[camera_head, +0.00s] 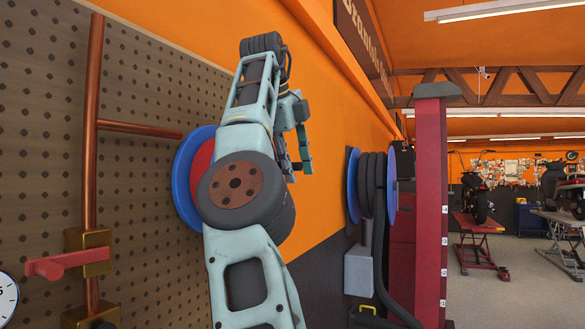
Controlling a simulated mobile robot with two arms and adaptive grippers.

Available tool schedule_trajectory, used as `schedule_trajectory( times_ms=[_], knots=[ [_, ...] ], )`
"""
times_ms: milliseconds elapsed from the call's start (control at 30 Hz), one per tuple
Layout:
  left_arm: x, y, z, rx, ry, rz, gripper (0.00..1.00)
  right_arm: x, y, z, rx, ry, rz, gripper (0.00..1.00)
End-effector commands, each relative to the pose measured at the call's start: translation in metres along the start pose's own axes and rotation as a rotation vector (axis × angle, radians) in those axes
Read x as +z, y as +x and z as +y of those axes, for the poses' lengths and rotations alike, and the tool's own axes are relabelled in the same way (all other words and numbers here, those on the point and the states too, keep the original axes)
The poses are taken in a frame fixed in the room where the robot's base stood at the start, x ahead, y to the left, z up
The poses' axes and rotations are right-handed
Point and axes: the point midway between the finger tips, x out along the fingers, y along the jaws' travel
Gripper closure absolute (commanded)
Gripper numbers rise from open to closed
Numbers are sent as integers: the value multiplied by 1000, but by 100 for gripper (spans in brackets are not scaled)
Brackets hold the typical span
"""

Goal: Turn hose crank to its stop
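A hose reel with blue round flanges (391,187) and black hose (370,180) wound between them is mounted on the orange wall, right of centre. I cannot make out its crank clearly. The arm's links cover part of the wall and of a blue and red disc (183,180).
A pegboard (140,90) at left carries a copper pipe (93,130) with a red valve handle (58,265). A red post (430,200) stands right of the reel. Farther right, motorcycles stand on lifts (478,225) beyond open floor.

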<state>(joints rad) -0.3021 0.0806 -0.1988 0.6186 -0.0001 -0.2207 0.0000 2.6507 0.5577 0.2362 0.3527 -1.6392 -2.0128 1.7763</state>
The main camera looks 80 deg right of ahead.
Motion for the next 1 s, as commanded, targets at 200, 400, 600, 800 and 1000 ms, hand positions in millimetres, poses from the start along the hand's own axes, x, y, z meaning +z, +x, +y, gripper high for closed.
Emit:
schedule_trajectory(
  times_ms=[200, 400, 600, 800, 1000],
  knots=[
    [0, 0, 1, 1, 0, 0, 100, 0, 0, 0, -3, 3, 0, 66],
    [-2, 0, 1, 1, 0, 4, 100, 0, 0, -1, -2, 4, 0, 66],
    [-3, 0, 0, 1, 1, 4, 100, 0, -2, 0, 8, 2, 1, 66],
    [-3, 0, 0, 0, 1, 4, 100, 1, -9, 1, 4, -1, -1, 66],
    [-3, 0, 0, 0, 1, 4, 100, 0, -16, 4, -4, 6, 5, 66]
  ],
)
